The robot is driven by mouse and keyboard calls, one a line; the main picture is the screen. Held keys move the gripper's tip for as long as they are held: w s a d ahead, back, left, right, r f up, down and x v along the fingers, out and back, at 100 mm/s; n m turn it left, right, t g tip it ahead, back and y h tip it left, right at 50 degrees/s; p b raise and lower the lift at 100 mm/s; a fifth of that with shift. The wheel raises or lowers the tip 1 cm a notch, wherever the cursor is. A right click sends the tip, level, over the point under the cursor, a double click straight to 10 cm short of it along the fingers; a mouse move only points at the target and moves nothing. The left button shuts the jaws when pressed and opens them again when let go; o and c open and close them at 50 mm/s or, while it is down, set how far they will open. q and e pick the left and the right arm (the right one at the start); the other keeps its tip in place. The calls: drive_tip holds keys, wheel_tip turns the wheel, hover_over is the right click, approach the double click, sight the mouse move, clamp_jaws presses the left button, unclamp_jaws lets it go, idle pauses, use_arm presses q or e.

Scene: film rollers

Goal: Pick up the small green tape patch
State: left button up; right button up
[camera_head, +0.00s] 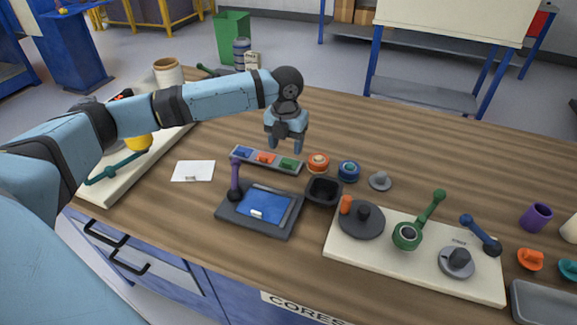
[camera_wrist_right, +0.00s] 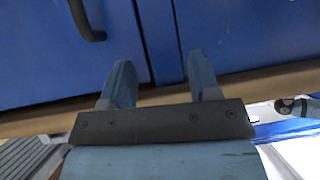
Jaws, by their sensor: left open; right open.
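The small green tape patch (camera_head: 289,164) lies at the right end of a long grey tray (camera_head: 254,162), beside an orange-red patch (camera_head: 265,157) and a blue patch (camera_head: 243,152). My left gripper (camera_head: 285,149) is above the far side of the tray, near the green patch, with its fingers pointing down, open and empty. Whether its fingertips touch anything is hard to tell. My right gripper (camera_wrist_right: 160,88) shows in the right wrist view, open and empty, in front of blue cabinet doors. It is not in the head view.
An orange roll (camera_head: 318,162) and a blue roll (camera_head: 348,170) stand right of the tray. A cream board with cranks (camera_head: 343,252) lies at right. White paper (camera_head: 193,171) lies left.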

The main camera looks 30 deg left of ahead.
sight(287, 162)
use_arm(q)
wheel_tip(287, 162, down, 6)
drive_tip(key=shift+d+r+b, duration=0.15)
drive_tip(key=shift+b, duration=0.55)
drive_tip(key=c, duration=0.8)
